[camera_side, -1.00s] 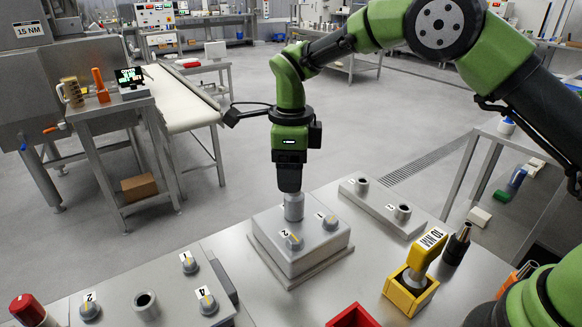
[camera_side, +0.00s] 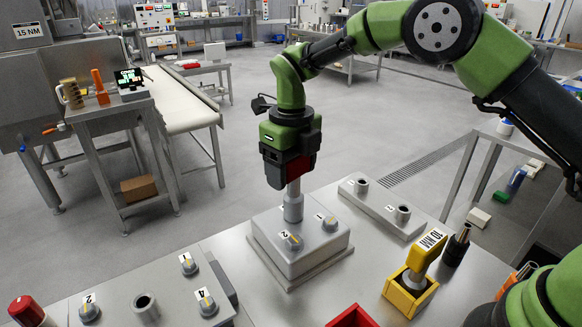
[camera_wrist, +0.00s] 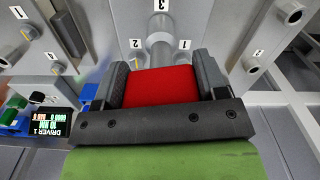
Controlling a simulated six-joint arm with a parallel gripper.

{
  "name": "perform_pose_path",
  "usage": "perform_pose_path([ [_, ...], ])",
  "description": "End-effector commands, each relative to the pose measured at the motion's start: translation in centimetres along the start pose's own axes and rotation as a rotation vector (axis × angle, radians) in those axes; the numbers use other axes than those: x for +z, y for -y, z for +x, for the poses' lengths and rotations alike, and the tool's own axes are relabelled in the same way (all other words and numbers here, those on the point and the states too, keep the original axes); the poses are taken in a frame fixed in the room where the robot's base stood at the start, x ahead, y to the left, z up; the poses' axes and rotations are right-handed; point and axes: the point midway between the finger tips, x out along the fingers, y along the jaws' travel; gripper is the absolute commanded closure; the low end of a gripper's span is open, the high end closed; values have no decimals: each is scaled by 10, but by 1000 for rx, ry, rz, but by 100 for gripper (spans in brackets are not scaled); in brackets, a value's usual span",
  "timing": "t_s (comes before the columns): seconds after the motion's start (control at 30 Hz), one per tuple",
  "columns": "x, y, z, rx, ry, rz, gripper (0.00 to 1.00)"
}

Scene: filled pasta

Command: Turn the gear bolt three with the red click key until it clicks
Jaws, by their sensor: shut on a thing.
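My gripper (camera_side: 289,168) is shut on the red click key (camera_side: 300,167), whose red body shows between the fingers in the wrist view (camera_wrist: 160,87). The key's grey shaft and socket (camera_side: 293,205) point down and stand over the back bolt position of the grey gear block (camera_side: 312,252). In the wrist view the socket (camera_wrist: 160,45) sits by the label 3 (camera_wrist: 161,5); bolt three itself is hidden beneath it. Bolts 1 (camera_side: 330,223) and 2 (camera_side: 294,241) are uncovered on the same block.
A yellow 10 NM key (camera_side: 428,249) stands in a yellow holder (camera_side: 410,296) to the right. A red box (camera_side: 352,317) is at the front. A plate with numbered bolts (camera_side: 150,290) lies front left. A two-post plate (camera_side: 384,206) lies behind the block.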

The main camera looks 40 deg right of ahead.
Motion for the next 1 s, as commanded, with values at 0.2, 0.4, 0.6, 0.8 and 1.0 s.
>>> perform_pose_path([
  [0.2, 0, 0, 0, 0, 0, 42, 64],
  [0.4, 0, 0, 0, 0, 0, 42, 64],
  [0.6, 0, 0, 0, 0, 0, 41, 4],
  [0.8, 0, 0, 0, 0, -1, 40, 4],
  [1.0, 1, 0, -13, -1, 3, 39, 4],
])
